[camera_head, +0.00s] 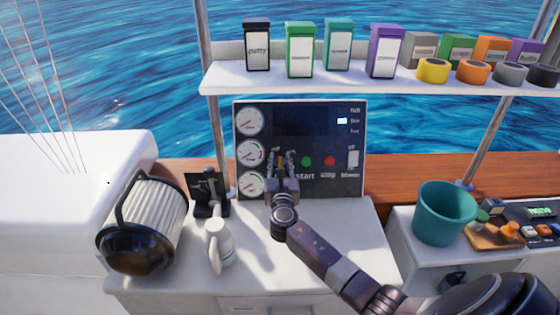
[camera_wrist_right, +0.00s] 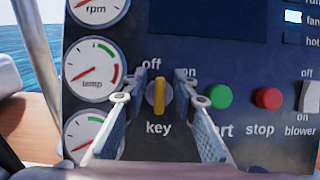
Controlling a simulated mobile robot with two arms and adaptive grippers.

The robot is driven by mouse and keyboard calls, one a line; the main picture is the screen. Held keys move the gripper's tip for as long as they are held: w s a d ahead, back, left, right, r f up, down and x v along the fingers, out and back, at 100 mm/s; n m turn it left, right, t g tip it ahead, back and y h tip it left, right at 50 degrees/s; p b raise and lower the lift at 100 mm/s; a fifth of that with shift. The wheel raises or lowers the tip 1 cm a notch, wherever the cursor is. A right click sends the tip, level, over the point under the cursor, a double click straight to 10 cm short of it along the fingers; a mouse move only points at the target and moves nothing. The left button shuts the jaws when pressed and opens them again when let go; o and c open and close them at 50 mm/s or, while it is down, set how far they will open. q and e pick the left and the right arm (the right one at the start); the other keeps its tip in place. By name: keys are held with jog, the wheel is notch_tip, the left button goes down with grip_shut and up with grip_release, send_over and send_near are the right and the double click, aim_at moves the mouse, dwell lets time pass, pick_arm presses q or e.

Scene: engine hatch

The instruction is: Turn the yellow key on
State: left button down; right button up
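The yellow key (camera_wrist_right: 159,97) sits on the dark control panel (camera_wrist_right: 210,60), between the printed words "off" and "on" and above the word "key". It stands upright, its top nearer the "off" side. My right gripper (camera_wrist_right: 155,100) is in front of the panel, with one finger on each side of the key. The fingers are apart, with gaps to the key visible. In the head view the right gripper (camera_head: 283,160) reaches up to the panel and mostly covers the key. My left gripper is not in view.
A green start button (camera_wrist_right: 219,96) and a red stop button (camera_wrist_right: 267,98) are right of the key, with a white blower switch (camera_wrist_right: 310,97) beyond. Gauges line the panel's left.

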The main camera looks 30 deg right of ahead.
jog(key=shift+c, duration=1.3)
grip_shut()
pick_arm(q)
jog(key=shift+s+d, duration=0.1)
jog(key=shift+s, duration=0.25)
